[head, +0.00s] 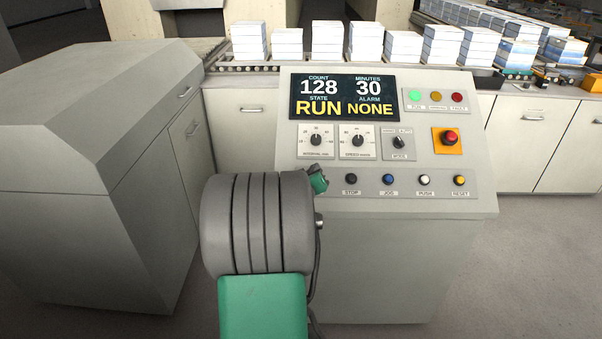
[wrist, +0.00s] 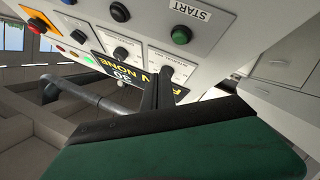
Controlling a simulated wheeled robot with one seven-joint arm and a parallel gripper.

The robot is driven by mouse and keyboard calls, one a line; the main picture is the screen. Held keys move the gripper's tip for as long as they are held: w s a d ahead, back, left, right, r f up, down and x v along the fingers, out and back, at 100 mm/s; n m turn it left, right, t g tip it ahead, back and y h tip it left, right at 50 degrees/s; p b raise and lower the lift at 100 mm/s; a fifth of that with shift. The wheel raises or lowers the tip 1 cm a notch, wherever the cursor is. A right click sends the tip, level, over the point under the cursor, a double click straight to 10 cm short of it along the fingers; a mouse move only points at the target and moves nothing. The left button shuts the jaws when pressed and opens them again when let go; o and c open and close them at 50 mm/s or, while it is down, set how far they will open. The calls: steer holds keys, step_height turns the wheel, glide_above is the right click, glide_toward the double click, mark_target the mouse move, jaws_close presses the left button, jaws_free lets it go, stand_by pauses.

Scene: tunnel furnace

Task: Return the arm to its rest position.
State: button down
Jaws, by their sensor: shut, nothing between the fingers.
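My arm reaches up from the bottom of the head view, in front of the left part of a control console (head: 400,240). Its grey and green links hide that part of the panel. My gripper (wrist: 158,86) shows in the wrist view as dark fingers, shut and empty, in front of the console face, which appears upside down. A green START button (wrist: 181,35) is near the fingers in the wrist view; whether they touch the panel I cannot tell. The display (head: 341,97) reads count 128, minutes 30, state RUN, alarm NONE. The green run lamp (head: 414,96) is lit.
A large grey cabinet (head: 80,130) stands close on the left. Behind the console, several stacks of white and blue blocks (head: 327,42) line a conveyor. A red emergency button (head: 450,138) sits on the panel's right. Floor is open at the right front.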

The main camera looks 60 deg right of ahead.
steer(key=s+a+f+m+g+y, duration=0.1)
steer(key=a+f+y, duration=0.1)
steer(key=f, duration=0.3)
steer(key=s+a+f+m+g+y, duration=0.1)
steer(key=s+a+f+y, duration=0.1)
steer(key=f, duration=0.3)
steer(key=s+a+f+m+g+y, duration=0.1)
steer(key=s+a+f+y, duration=0.1)
steer(key=a+f+y, duration=0.45)
steer(key=s+a+f+m+g+y, duration=0.1)
steer(key=s+a+f+y, duration=0.15)
steer(key=a, duration=0.75)
steer(key=w+a+r+n+t+y, duration=0.1)
steer(key=w+a+r+n, duration=0.3)
steer(key=a, duration=0.7)
steer(key=w+a+r+n+t, duration=0.1)
steer(key=w+a+r+n, duration=0.3)
steer(key=a, duration=0.8)
steer(key=w+a+r+n+t+y, duration=0.1)
steer(key=w+a+r+n, duration=0.3)
steer(key=a, duration=0.7)
step_height(320, 180, up, 3)
steer(key=shift+w+a+r+n+y, duration=0.15)
steer(key=shift+w+a+n+y, duration=0.15)
steer(key=shift+w, duration=0.7)
